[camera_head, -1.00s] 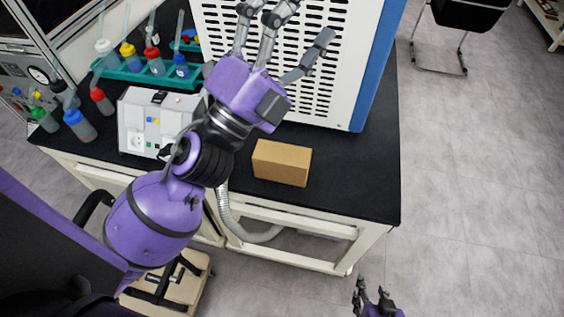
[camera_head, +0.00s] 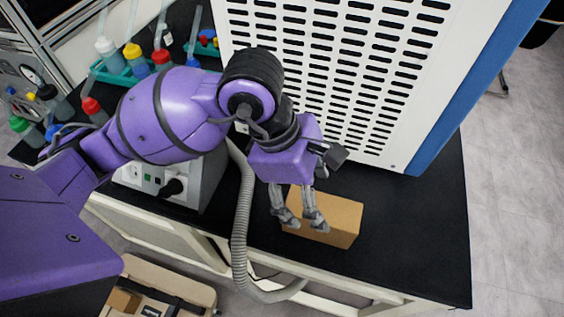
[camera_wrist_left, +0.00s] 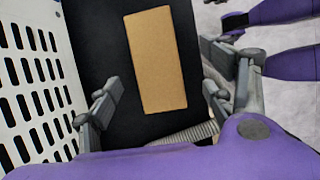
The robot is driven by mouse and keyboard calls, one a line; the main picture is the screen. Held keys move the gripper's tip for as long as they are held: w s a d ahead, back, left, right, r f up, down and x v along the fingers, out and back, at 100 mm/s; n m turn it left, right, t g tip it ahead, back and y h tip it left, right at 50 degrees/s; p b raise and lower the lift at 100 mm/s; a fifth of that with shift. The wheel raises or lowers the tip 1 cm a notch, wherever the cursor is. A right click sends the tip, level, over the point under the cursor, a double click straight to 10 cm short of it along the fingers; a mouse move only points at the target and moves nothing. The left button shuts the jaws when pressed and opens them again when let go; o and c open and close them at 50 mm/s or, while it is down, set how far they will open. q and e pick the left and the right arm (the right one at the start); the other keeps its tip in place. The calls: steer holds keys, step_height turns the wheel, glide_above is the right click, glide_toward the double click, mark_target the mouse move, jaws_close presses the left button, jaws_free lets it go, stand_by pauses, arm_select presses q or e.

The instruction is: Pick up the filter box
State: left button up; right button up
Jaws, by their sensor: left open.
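The filter box is a plain brown cardboard box (camera_head: 338,215) lying on the black bench top, in front of the white vented machine. It also shows whole in the left wrist view (camera_wrist_left: 156,60). My left gripper (camera_head: 300,222) is open and points down over the left part of the box in the head view. In the left wrist view its fingers (camera_wrist_left: 160,95) stand apart on either side of the box, with gaps between. I cannot tell how high above the box they are. My right gripper is not clearly seen; part of another purple arm shows in the left wrist view.
The white vented machine (camera_head: 330,75) with a blue edge stands right behind the box. A small grey-white unit (camera_head: 180,178) and a grey corrugated hose (camera_head: 242,200) lie to the left. Several bottles stand farther left. The bench top (camera_head: 425,235) is clear to the right.

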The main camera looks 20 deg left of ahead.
mark_target(343, 216)
arm_select(q)
steer(key=f, duration=0.2)
steer(key=f+b, duration=0.1)
steer(key=shift+w+a, duration=0.3)
steer(key=shift+a, duration=0.05)
steer(key=shift+w+d+f, duration=0.1)
steer(key=shift+d+f, duration=0.05)
steer(key=shift+f, duration=0.2)
steer(key=x, duration=0.6)
steer(key=shift+d+p, duration=0.3)
steer(key=shift+f, duration=0.2)
arm_select(e)
steer(key=shift+w+d+f, duration=0.2)
steer(key=shift+d+f, duration=0.25)
steer(key=shift+f, duration=0.1)
arm_select(q)
steer(key=shift+c, duration=0.5)
steer(key=c, duration=1.4)
steer(key=shift+c, duration=0.8)
arm_select(e)
steer(key=shift+w+r, duration=0.25)
steer(key=shift+w, duration=0.05)
arm_select(q)
steer(key=shift+r, duration=0.1)
